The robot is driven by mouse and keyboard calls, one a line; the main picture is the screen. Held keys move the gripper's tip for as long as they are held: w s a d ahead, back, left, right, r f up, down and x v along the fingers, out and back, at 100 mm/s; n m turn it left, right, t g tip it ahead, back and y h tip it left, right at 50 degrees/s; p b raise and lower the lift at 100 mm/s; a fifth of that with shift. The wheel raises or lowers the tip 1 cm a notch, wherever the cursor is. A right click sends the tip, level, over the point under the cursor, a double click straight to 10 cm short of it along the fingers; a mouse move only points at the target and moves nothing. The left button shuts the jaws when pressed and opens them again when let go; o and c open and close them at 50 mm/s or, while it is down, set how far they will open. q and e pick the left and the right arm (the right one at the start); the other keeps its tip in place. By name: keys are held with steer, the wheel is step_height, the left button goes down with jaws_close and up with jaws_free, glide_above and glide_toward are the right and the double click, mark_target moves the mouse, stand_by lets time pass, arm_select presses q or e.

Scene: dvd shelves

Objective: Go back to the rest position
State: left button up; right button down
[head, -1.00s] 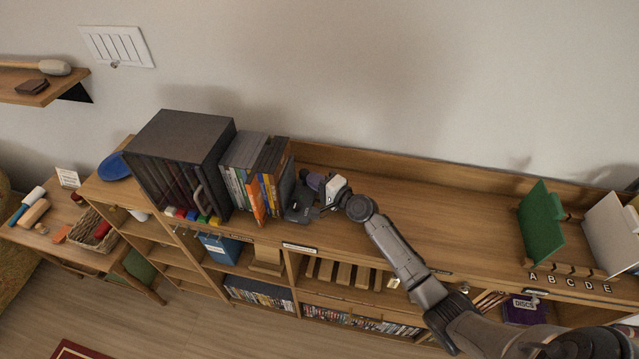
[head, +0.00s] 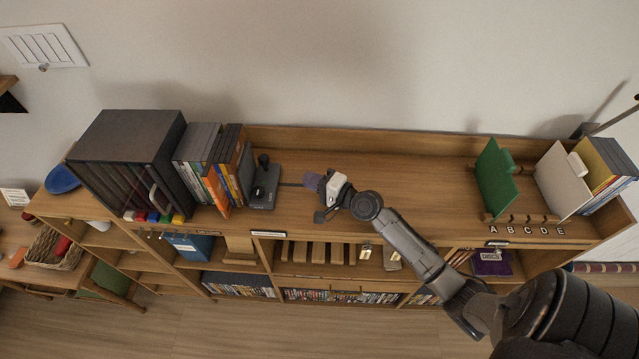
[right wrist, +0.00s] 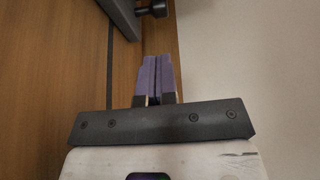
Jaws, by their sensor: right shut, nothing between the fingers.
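My right gripper (head: 308,182) is over the bare middle of the shelf top (head: 410,190), just right of a dark grey bookend (head: 263,187) with a black knob. In the right wrist view its two purple fingers (right wrist: 158,75) are together with nothing between them. They are apart from the bookend, part of which shows at the top of that view (right wrist: 128,14). My right arm reaches in from the lower right of the head view. My left gripper is not in view.
Upright DVD cases (head: 215,165) stand left of the bookend, beside a dark cabinet (head: 130,150). On the right stand a green divider (head: 494,178) and a white divider (head: 562,180) behind letters A to E. A purple discs box (head: 492,263) sits on a lower shelf.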

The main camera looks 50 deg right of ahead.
steer(key=shift+s+d, duration=0.25)
steer(key=shift+s, duration=0.95)
steer(key=shift+r, duration=0.1)
steer(key=s+a+n+g+p, duration=0.1)
steer(key=a+n, duration=0.1)
steer(key=s+a+f+n+g+y+p, duration=0.1)
steer(key=s+a+n, duration=0.1)
steer(key=a, duration=0.1)
steer(key=s+a+n+g+y+p, duration=0.1)
steer(key=a+n, duration=0.1)
steer(key=a, duration=0.1)
steer(key=shift+s+a+f+g, duration=0.1)
steer(key=shift+s+f+g, duration=0.2)
steer(key=shift+g, duration=0.1)
steer(key=s+a+n+g+h+p, duration=0.1)
steer(key=s+a+n+g+p, duration=0.1)
steer(key=s, duration=0.5)
steer(key=s+a+r+n+g+h+p, duration=0.1)
steer(key=s+a+n+g+h+p, duration=0.1)
steer(key=s+n, duration=0.4)
steer(key=s+a+r+n+g+h+p, duration=0.1)
steer(key=s+a+n+g+p, duration=0.2)
steer(key=s, duration=0.6)
steer(key=a+n+g, duration=0.1)
steer(key=a+g, duration=0.1)
steer(key=g, duration=0.1)
steer(key=shift+s+a+h, duration=0.15)
steer(key=shift+s+h, duration=0.05)
steer(key=shift+h, duration=0.2)
